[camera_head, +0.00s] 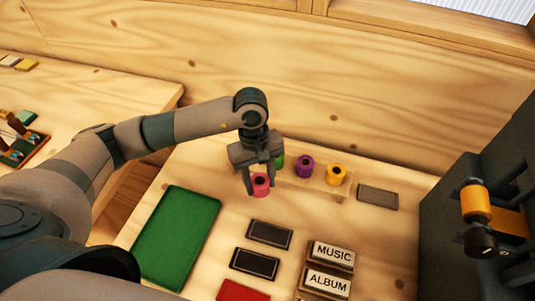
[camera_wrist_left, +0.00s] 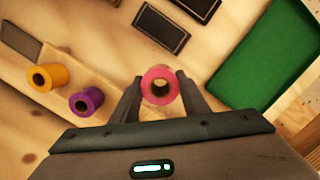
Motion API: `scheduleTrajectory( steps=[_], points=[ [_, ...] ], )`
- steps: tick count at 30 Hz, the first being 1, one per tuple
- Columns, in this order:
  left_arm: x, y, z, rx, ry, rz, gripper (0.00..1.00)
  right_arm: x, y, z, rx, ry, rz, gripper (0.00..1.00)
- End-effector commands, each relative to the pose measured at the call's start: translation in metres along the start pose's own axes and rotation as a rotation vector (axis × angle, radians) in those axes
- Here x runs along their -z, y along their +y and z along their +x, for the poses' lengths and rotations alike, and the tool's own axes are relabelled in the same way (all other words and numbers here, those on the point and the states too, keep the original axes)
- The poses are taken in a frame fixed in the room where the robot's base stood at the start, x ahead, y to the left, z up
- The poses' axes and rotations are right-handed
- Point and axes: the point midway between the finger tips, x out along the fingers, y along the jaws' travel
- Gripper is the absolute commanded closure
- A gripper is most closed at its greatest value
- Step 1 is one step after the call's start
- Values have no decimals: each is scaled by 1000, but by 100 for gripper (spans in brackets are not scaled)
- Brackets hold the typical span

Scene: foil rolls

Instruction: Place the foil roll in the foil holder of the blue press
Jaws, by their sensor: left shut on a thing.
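My left gripper (camera_head: 261,186) is shut on a pink foil roll (camera_head: 261,181), with one finger on each side. A dark blue-grey machine (camera_head: 450,215), apparently the press, stands at the right edge, partly cut off. An orange cylinder with dark ends (camera_head: 477,203) is on its front; I cannot tell whether it is a foil roll. My right gripper is out of view.
A purple roll (camera_head: 305,166), a yellow roll (camera_head: 337,174) and a partly hidden green roll (camera_head: 280,161) stand on the rack. A green mat (camera_head: 177,238), dark plates (camera_head: 269,234) and lettered blocks (camera_head: 331,254) lie on the table. Bare wood lies before the machine.

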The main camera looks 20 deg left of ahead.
Motion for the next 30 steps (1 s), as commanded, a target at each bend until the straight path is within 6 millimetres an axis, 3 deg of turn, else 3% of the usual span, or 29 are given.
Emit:
scheduleTrajectory(
  steps=[6, 12, 18, 30],
  points=[
    [-15, -27, 15, 66, 1, 427, 83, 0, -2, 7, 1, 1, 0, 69],
    [-25, -44, 23, 107, 0, 700, 83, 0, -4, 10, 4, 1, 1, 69],
    [-28, -50, 25, 121, 2, 799, 83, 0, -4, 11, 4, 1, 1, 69],
    [-28, -50, 24, 121, 2, 801, 83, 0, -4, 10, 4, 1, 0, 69]
  ],
)
